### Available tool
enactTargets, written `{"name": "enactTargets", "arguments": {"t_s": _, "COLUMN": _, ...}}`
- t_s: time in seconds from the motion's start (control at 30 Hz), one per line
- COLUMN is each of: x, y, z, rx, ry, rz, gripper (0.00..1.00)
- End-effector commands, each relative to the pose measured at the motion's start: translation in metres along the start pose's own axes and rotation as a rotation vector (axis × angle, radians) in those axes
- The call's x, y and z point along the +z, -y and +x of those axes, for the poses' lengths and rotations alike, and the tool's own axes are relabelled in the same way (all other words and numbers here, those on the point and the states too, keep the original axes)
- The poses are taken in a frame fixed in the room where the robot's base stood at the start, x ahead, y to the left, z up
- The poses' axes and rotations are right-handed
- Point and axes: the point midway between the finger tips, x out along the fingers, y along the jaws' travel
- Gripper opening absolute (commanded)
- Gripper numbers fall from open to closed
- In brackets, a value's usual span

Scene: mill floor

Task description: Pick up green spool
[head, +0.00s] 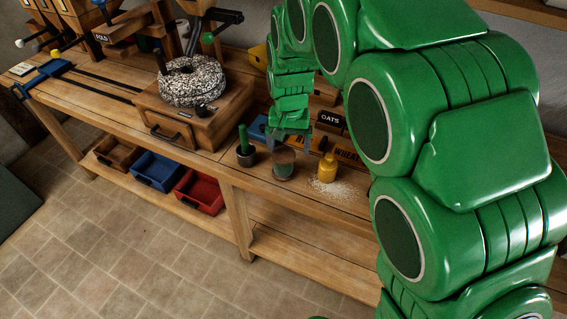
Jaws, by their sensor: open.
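My gripper (290,136) points down over the workbench, at the end of my green arm. Its jaws are open, though they are small and partly hidden in this view. Just below it stands a short round piece (283,161) with a dull grey-green body and a wooden rim at its base. To its left a bright green upright rod (243,136) stands in or on a dark round base (246,156). I cannot tell for sure which of these two is the green spool. Nothing shows held in the jaws.
A yellow bottle-like piece (326,168) stands right of the gripper amid spilled grains. A stone mill (192,82) on a wooden box stands to the left. Blue (157,170) and red (200,193) bins sit on the lower shelf.

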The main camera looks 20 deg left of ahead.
Motion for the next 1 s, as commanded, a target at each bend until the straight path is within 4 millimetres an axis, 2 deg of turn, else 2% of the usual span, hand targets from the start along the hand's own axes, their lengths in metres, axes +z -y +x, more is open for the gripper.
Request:
{"name": "enactTargets", "arguments": {"t_s": 0.13, "x": -0.002, "y": 0.008, "z": 0.005, "rx": -0.001, "ry": -0.001, "rz": -0.006, "gripper": 0.89}}
{"name": "enactTargets", "arguments": {"t_s": 0.57, "x": -0.001, "y": 0.010, "z": 0.037, "rx": -0.001, "ry": 0.000, "rz": -0.006, "gripper": 0.89}}
{"name": "enactTargets", "arguments": {"t_s": 0.83, "x": 0.000, "y": 0.013, "z": 0.071, "rx": -0.001, "ry": 0.003, "rz": -0.004, "gripper": 0.89}}
{"name": "enactTargets", "arguments": {"t_s": 1.0, "x": 0.000, "y": 0.014, "z": 0.082, "rx": -0.001, "ry": 0.000, "rz": -0.005, "gripper": 0.89}}
